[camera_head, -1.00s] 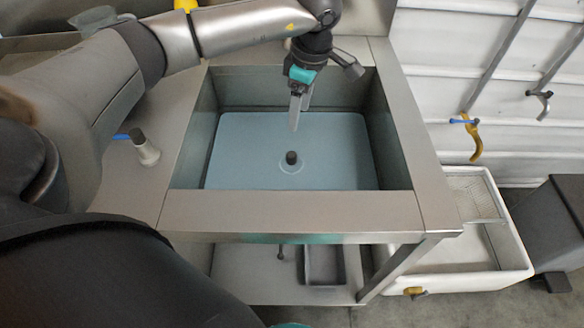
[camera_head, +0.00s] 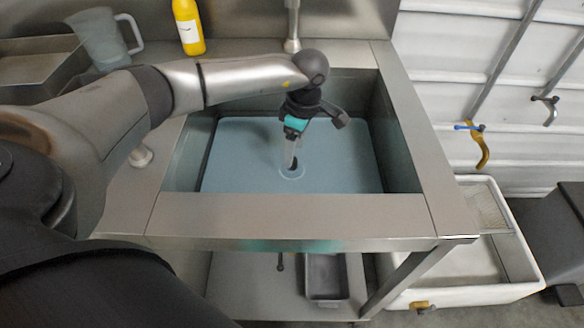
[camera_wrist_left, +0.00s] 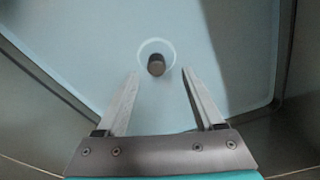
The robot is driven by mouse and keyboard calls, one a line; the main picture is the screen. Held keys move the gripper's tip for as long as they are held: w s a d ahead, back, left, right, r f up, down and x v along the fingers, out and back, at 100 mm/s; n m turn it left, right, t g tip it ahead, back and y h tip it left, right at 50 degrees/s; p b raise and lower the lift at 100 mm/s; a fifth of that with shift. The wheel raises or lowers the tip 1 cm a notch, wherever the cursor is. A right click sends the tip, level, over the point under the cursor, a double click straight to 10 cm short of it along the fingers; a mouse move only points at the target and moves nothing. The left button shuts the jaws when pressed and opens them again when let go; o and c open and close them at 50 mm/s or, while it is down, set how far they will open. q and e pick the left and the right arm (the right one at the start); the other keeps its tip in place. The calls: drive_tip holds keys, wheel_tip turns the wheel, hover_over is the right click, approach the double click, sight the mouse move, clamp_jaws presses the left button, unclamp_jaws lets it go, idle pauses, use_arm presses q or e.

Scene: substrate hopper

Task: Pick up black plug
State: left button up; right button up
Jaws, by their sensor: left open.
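The black plug (camera_head: 293,163) stands up in the middle of the sink's pale blue floor, with a light ring around its foot. In the left wrist view the plug (camera_wrist_left: 156,65) shows as a dark round top, beyond the fingertips and roughly centred between them. My left gripper (camera_head: 290,152) is down inside the sink, its fingers pointing down at the plug and partly covering it in the head view. In the left wrist view my left gripper (camera_wrist_left: 157,74) is open and empty, with a finger to each side. My right gripper is not in view.
The steel sink's rim (camera_head: 290,212) and walls surround the left gripper. A yellow bottle (camera_head: 188,27), a clear jug (camera_head: 100,38) and a tap (camera_head: 292,25) stand behind. A white basin (camera_head: 470,275) is on the floor at right.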

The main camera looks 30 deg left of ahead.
use_arm(q)
drive_tip(key=shift+f, duration=0.3)
drive_tip(key=f, duration=0.1)
drive_tip(key=f+b, duration=0.1)
drive_tip(key=f, duration=0.1)
drive_tip(key=shift+w+a+f+b, duration=0.2)
drive_tip(key=shift+a+b, duration=0.1)
drive_tip(key=shift+a, duration=0.1)
drive_tip(key=shift+a+f, duration=0.1)
drive_tip(key=shift+f, duration=0.45)
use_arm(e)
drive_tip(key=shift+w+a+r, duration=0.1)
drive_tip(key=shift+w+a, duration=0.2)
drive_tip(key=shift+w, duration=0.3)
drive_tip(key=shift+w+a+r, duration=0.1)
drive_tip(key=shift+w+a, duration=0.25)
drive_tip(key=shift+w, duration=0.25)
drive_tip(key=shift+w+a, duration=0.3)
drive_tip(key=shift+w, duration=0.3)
use_arm(q)
drive_tip(key=shift+c, duration=0.2)
clamp_jaws()
